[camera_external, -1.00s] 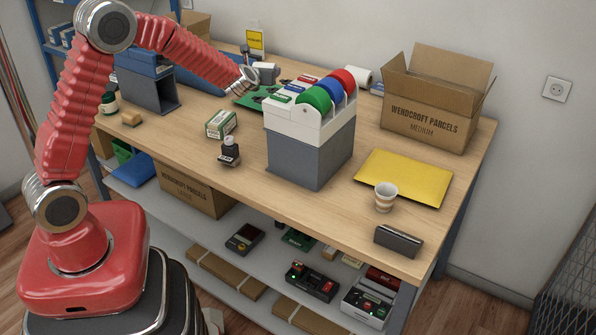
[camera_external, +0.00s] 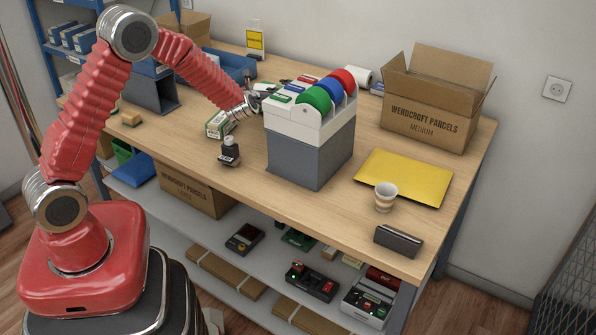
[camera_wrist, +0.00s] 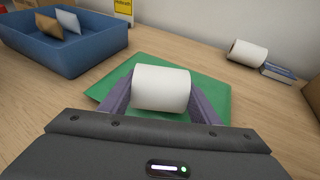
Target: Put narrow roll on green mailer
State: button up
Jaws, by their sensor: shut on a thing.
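A white roll (camera_wrist: 160,88) is between the two fingers of my gripper (camera_wrist: 161,92), which is shut on it. The green mailer (camera_wrist: 216,95) lies flat on the table below and behind the roll in the wrist view. I cannot tell whether the roll touches it.
A blue tray (camera_wrist: 75,55) with small packets stands left of the mailer. A blue box (camera_wrist: 279,72) lies beside the second roll. A yellow mailer (camera_external: 410,175) lies at right.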

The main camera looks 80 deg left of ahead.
dwell(0.3)
jog(key=o, duration=1.2)
jog(key=shift+f, duration=0.1)
jog(key=shift+c, duration=0.2)
jog(key=shift+s+d+r, duration=0.15)
jog(key=shift+d+r, duration=0.1)
jog(key=shift+d, duration=0.15)
jog(key=v, duration=1.1)
